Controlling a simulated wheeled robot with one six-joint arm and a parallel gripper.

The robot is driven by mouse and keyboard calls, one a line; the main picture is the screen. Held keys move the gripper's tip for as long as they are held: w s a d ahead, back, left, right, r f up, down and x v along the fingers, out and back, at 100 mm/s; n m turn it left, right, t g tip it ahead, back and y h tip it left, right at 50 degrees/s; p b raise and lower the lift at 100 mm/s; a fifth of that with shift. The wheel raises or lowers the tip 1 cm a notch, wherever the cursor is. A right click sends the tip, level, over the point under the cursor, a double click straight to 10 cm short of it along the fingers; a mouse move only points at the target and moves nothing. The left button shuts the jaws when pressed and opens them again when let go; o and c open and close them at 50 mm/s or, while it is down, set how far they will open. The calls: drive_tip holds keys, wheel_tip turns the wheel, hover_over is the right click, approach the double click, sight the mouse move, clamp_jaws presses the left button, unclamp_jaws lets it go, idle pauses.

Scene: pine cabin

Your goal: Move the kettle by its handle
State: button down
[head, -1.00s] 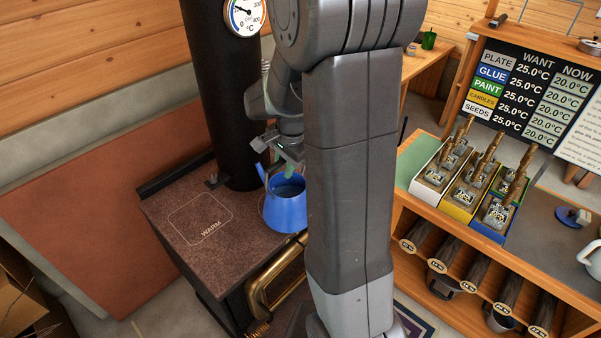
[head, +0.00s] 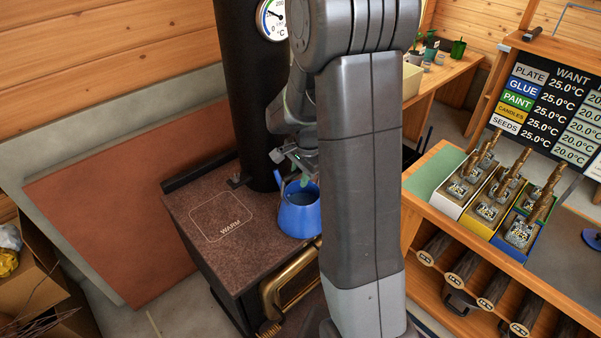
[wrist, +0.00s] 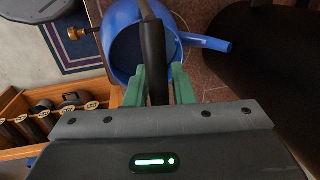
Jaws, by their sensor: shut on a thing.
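The blue kettle (head: 299,213) is at the right part of the dark stove top (head: 190,204), right of the outlined WARM area. It looks upright, with its spout to the left; I cannot tell whether its base touches the stove. My gripper (head: 303,177) is above it, partly behind my arm. In the wrist view, the green fingers of my gripper (wrist: 158,80) are shut on the kettle's black handle (wrist: 154,52). The open blue body of the kettle (wrist: 122,28) lies below the handle, its spout to the right.
A black stovepipe (head: 250,95) with a gauge rises close behind the kettle. A brass rail (head: 275,285) runs along the stove's front. The WARM area (head: 221,217) is clear. A wooden bench (head: 425,205) with tool boxes stands at the right.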

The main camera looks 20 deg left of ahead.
drive_tip(key=shift+f, duration=0.1)
drive_tip(key=c, duration=1.2)
unclamp_jaws()
drive_tip(key=shift+c, duration=0.2)
wheel_tip(320, 180, up, 12)
drive_tip(key=d, duration=0.2)
drive_tip(key=shift+s, duration=0.45)
drive_tip(key=shift+o, duration=0.5)
drive_tip(key=shift+d, duration=0.1)
